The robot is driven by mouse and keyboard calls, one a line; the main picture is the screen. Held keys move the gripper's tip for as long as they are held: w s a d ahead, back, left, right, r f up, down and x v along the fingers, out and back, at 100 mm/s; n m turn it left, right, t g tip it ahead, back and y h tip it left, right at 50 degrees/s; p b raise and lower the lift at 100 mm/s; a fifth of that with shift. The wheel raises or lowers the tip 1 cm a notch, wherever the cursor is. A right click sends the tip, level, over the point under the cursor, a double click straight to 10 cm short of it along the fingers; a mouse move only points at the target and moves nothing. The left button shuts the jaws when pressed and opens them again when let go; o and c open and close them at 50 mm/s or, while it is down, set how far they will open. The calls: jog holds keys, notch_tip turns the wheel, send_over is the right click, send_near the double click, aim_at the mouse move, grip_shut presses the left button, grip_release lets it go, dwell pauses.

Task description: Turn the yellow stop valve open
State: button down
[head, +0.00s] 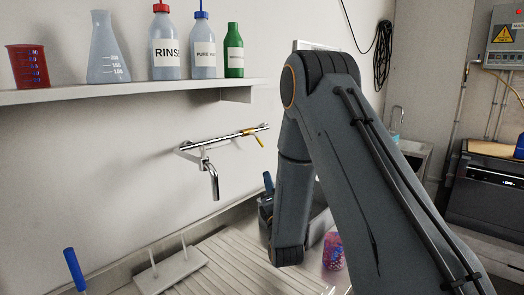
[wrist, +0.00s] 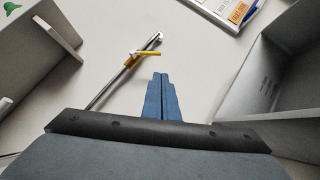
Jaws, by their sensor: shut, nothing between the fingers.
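The stop valve (head: 251,132) sits near the right end of a metal pipe on the wall in the head view. Its yellow lever slants down to the right, off the line of the pipe. In the wrist view the yellow lever (wrist: 149,53) points right, across the pipe, just beyond the fingertips. My gripper (wrist: 160,76) is shut and empty, its blue fingers together, pointing toward the lever with a visible gap. In the head view only a small blue part, apparently its fingers (head: 268,182), shows below the valve; my arm hides the rest.
The pipe (head: 222,138) carries a bent spout (head: 212,182). A shelf (head: 130,93) with beaker, flask and bottles is above, left. A ribbed draining surface (head: 210,262) and a pink-blue object (head: 333,251) lie below. Grey panels flank the wrist view; bare wall surrounds the valve.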

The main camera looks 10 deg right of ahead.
jog(key=n+t, duration=0.1)
jog(key=p, duration=0.5)
send_near(261, 143)
jog(key=x, duration=0.6)
jog(key=shift+w+a+r, duration=0.1)
jog(key=shift+w+a, duration=0.05)
jog(key=shift+w+n+b, duration=0.15)
jog(key=shift+n+b, duration=0.15)
jog(key=shift+b, duration=0.5)
jog(key=shift+t, duration=0.3)
